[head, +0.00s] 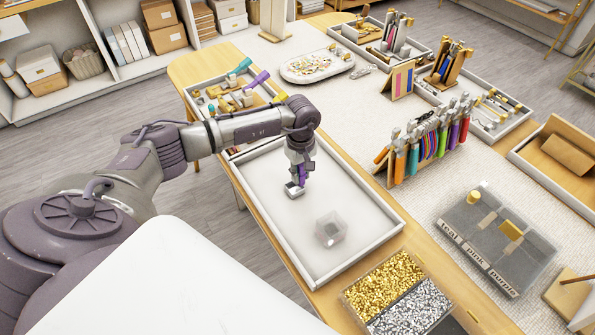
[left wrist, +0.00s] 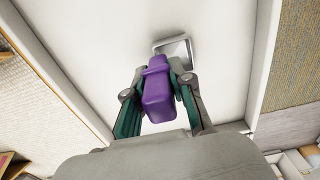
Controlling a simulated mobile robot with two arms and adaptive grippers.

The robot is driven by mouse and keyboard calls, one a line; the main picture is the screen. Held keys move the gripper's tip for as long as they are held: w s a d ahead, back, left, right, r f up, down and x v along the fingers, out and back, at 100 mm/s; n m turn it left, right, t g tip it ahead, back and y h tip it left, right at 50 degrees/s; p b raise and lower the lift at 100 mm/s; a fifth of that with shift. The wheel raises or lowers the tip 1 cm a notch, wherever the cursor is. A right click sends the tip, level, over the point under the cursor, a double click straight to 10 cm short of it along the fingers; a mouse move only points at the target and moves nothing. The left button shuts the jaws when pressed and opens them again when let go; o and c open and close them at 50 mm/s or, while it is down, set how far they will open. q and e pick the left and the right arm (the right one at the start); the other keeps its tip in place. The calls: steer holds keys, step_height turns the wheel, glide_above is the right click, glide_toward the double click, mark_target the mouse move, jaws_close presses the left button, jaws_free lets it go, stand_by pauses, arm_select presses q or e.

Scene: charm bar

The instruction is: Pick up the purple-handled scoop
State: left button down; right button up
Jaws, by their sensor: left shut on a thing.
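The purple-handled scoop shows its purple handle (left wrist: 157,92) between the fingers of my left gripper (left wrist: 160,98) in the left wrist view. The gripper is shut on the handle. The scoop's square metal head (left wrist: 178,50) points away from the gripper. In the head view my left gripper (head: 301,170) points down over the white tray, with the scoop's metal head (head: 294,190) below it. I cannot tell whether the head touches the tray floor. My right gripper is not in view.
A box of gold and silver beads (head: 408,297) stands at the tray's near end. A rack of colored-handled pliers (head: 430,140) stands to the right. An organizer (head: 209,114) with another purple item (head: 257,79) lies behind.

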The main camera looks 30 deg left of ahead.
arm_select(q)
steer(key=shift+r+b, duration=0.35)
steer(key=shift+r, duration=0.15)
step_height(320, 180, up, 3)
steer(key=shift+w+f+b, duration=0.1)
steer(key=shift+f+b, duration=0.1)
steer(key=shift+b, duration=0.5)
steer(key=d+r+b, duration=0.3)
steer(key=d+r, duration=0.4)
steer(key=d, duration=0.4)
steer(key=shift+w+d+r+b, duration=0.15)
steer(key=shift+d+r+b, duration=0.1)
steer(key=shift+d+b, duration=0.1)
